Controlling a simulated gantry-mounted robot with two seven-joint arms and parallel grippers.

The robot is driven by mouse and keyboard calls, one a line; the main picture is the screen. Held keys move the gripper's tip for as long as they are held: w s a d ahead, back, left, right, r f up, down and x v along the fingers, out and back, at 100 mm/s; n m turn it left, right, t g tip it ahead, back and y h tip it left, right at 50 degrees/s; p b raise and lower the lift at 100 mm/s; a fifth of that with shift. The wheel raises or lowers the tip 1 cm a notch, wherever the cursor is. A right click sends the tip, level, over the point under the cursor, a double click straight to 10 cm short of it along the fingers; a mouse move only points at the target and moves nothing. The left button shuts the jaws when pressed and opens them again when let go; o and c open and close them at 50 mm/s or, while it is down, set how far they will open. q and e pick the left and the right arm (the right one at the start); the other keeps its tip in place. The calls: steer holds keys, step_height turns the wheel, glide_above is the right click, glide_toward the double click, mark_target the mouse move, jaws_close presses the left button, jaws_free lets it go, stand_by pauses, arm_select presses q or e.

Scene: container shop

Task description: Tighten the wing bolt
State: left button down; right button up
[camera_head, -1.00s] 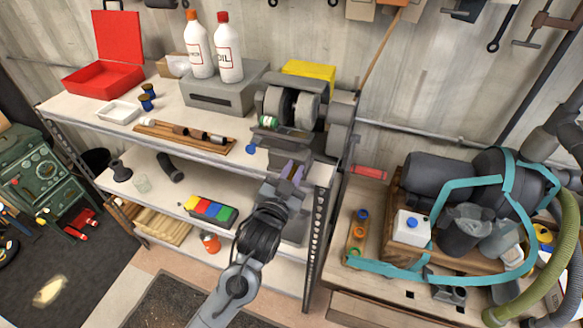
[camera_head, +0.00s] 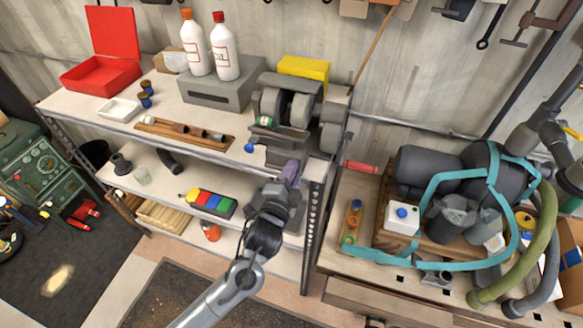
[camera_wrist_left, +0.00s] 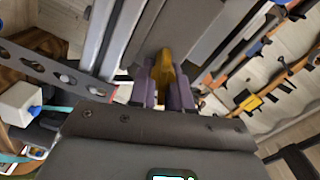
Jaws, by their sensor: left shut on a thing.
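My left gripper (camera_head: 290,170) is in front of the shelf, just below the grey bench grinder (camera_head: 288,105). In the left wrist view its purple fingers (camera_wrist_left: 163,90) are shut on a brass-coloured piece that looks like the wing bolt (camera_wrist_left: 163,68). Only part of the piece shows between the fingers. In the head view the gripper hides the bolt. A dark grey block lies directly beyond the fingers in the wrist view. My right gripper is not in view; only links of my right arm show at the right edge.
A perforated shelf post (camera_head: 313,225) stands close to the right of my left gripper. A box of coloured blocks (camera_head: 210,203) is on the lower shelf to the left. A wooden crate with teal straps (camera_head: 437,185) stands on the right bench.

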arm_select(q)
steer(key=shift+f+m+p, duration=0.15)
steer(key=shift+m+p, duration=0.15)
steer(key=shift+m, duration=0.65)
steer(key=shift+f+m+p, duration=0.15)
steer(key=shift+m+p, duration=0.15)
steer(key=shift+m, duration=0.65)
steer(key=shift+f, duration=0.1)
steer(key=c, duration=1.3)
jaws_free()
steer(key=shift+s, duration=0.1)
steer(key=shift+b+v, duration=0.55)
steer(key=shift+v, duration=4.75)
steer(key=shift+o, duration=0.4)
steer(key=shift+a, duration=0.15)
